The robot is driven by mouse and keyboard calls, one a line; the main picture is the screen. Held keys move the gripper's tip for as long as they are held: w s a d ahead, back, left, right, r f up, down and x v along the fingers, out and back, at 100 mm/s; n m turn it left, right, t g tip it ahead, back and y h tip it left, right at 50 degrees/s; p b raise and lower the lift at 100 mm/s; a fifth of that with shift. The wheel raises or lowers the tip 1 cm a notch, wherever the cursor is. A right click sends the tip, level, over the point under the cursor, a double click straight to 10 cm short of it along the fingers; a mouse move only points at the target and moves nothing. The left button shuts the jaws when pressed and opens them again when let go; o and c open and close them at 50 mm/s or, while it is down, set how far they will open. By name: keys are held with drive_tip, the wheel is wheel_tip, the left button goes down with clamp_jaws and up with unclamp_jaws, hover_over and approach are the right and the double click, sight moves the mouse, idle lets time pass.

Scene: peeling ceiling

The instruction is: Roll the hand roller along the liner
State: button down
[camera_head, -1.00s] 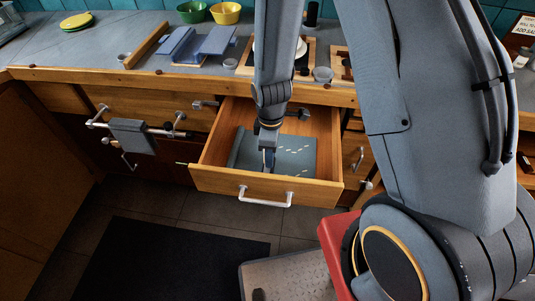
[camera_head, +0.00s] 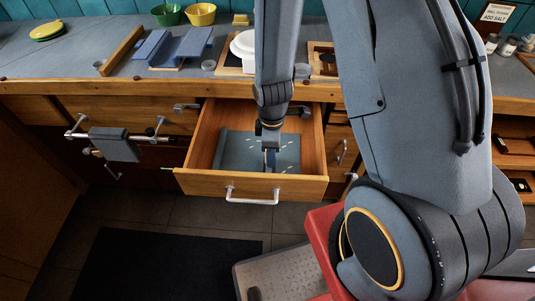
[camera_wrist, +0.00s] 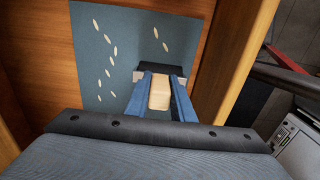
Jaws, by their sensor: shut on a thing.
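The liner (camera_head: 236,150) is a blue-grey sheet with several pale leaf-shaped marks, lying in the open drawer (camera_head: 225,184). Its left edge looks rolled or curled up in the head view. In the wrist view the liner (camera_wrist: 90,62) lies flat on the wooden drawer floor. My gripper (camera_head: 270,158) points down over the liner's right part. In the wrist view my gripper (camera_wrist: 161,82) is shut on the pale handle of the hand roller (camera_wrist: 159,95). The roller's dark and light bar end is at or just above the liner; contact cannot be told.
The drawer's wooden walls surround the liner closely, with a front wall (camera_wrist: 240,60) near the roller. A grey cloth (camera_head: 114,145) hangs on a rail at left.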

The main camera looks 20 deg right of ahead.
drive_tip(key=shift+s+d, duration=0.35)
drive_tip(key=shift+d, duration=0.45)
drive_tip(key=shift+s+d, duration=0.3)
drive_tip(key=shift+d, duration=0.45)
drive_tip(key=shift+s+d, duration=0.25)
drive_tip(key=shift+d, duration=0.4)
drive_tip(key=shift+s+d, duration=0.2)
drive_tip(key=shift+d, duration=0.5)
drive_tip(key=shift+s+d, duration=0.25)
drive_tip(key=shift+d, duration=0.4)
wheel_tip(320, 180, up, 7)
drive_tip(key=p, duration=0.5)
